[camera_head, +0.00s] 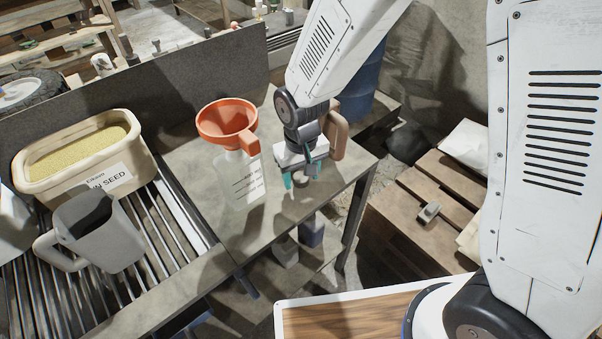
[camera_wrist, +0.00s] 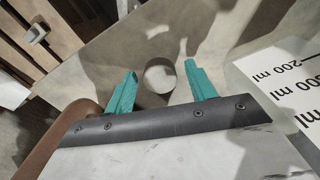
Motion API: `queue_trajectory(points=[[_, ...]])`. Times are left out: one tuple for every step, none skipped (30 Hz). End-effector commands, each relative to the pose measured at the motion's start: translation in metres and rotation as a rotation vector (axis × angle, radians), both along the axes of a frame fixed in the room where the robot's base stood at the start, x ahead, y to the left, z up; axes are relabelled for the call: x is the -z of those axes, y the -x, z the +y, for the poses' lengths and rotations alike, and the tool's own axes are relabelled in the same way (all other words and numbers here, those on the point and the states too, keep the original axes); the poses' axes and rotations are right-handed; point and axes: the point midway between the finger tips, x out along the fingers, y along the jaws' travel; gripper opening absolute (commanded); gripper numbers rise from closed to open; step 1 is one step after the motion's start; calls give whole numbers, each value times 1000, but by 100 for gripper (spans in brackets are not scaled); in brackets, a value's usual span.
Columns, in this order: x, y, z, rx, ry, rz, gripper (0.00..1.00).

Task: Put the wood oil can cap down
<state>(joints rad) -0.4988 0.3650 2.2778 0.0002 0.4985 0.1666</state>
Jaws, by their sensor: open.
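A small round grey cap (camera_wrist: 160,76) shows between my fingertips in the wrist view. It seems to sit on the grey table top, with a gap between it and each finger. My gripper (camera_head: 302,178) points down over the table's right part, its teal fingers apart. The wrist view also shows my gripper (camera_wrist: 160,69) open.
A clear measuring bottle (camera_head: 243,182) with an orange funnel (camera_head: 224,122) stands left of my gripper. A grey jug (camera_head: 100,232) and a seed tub (camera_head: 82,150) stand farther left on slats. The table (camera_head: 262,232) is bare towards its front edge. Pallets (camera_head: 425,215) lie right.

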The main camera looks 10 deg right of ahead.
Motion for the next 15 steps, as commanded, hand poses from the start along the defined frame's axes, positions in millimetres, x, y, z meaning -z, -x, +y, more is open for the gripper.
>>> queue_trajectory(points=[[-1, 0, 0, 0, 0, -1, 56], [-2, 0, 0, 0, 0, -1, 56], [-5, 0, 0, 0, 0, -1, 56], [-7, 0, 0, 0, -1, -2, 56], [-11, 0, 0, 0, -1, -2, 56], [-17, -1, 1, 0, -2, -3, 56], [-22, -1, 1, 0, -3, -4, 56], [-28, -1, 1, 0, -3, -4, 56], [-37, -1, 1, 0, -3, -5, 56], [-43, -1, 1, 0, -3, -6, 56], [-50, -1, 1, 0, -3, -5, 56], [-59, -1, 1, 0, -3, -5, 56], [-66, -1, 1, 0, -3, -5, 56], [-73, -1, 1, 0, -3, -5, 56], [-81, -1, 0, 0, -3, -5, 56]])
